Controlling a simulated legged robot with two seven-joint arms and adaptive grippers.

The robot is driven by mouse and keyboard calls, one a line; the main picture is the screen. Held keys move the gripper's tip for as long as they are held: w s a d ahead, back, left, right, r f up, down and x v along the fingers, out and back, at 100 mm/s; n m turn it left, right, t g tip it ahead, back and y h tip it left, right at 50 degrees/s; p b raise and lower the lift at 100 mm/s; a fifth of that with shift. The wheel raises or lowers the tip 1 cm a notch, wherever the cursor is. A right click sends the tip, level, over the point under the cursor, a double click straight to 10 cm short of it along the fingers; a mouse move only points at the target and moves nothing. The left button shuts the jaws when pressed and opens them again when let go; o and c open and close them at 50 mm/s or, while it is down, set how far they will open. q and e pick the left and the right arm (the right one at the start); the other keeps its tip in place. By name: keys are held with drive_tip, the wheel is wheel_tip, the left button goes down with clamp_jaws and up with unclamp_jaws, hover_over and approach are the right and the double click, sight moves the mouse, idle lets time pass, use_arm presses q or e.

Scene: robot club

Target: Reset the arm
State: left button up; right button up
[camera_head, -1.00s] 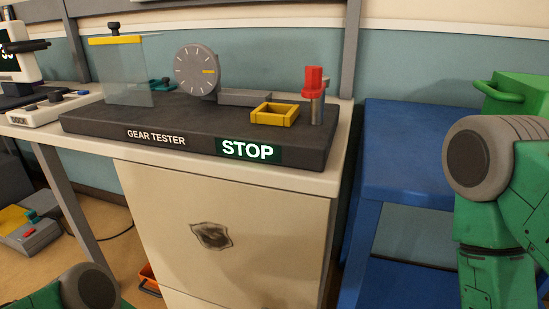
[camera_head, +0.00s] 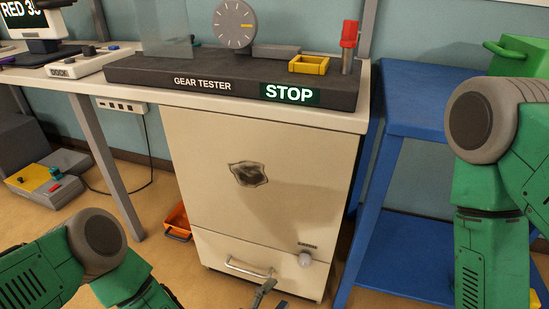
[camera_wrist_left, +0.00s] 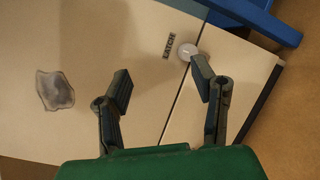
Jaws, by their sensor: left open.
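My left arm (camera_head: 70,262) is green with a grey joint and reaches in at the lower left of the head view. My left gripper (camera_head: 264,295) shows only in part at the bottom edge, in front of the cabinet's lower drawer. In the left wrist view my left gripper (camera_wrist_left: 162,84) is open and empty, with its two dark fingers apart. A round knob (camera_wrist_left: 187,52) beside a LATCH label shows beyond the fingers; I cannot tell contact. My right arm (camera_head: 485,190) is at the right edge, and its gripper is out of view.
The cream cabinet (camera_head: 215,143) carries a black gear tester (camera_head: 140,72) with a STOP sign. A blue shelf (camera_head: 405,205) stands to the right, with a green box (camera_head: 522,60) on it. An orange bin (camera_head: 177,222) lies left of the cabinet. Floor shows at left.

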use_arm(q)
drive_tip(key=s+a+f+m+g+y, duration=0.5)
drive_tip(key=s+a+m+g, duration=0.3)
drive_tip(key=s+a+m, duration=0.35)
drive_tip(key=s+a+r+m+g+y, duration=0.3)
drive_tip(key=s+a, duration=0.3)
drive_tip(key=a, duration=0.3)
drive_tip(key=s+a+r+m+g+y, duration=0.25)
drive_tip(key=s+a, duration=0.25)
drive_tip(key=a, duration=0.3)
wheel_tip(320, 180, up, 17)
drive_tip(key=p, duration=1.8)
drive_tip(key=shift+w+d+r, duration=0.2)
drive_tip(key=shift+w+d, duration=0.05)
use_arm(e)
wheel_tip(320, 180, up, 18)
drive_tip(key=shift+d, duration=0.2)
drive_tip(key=shift+r, duration=0.1)
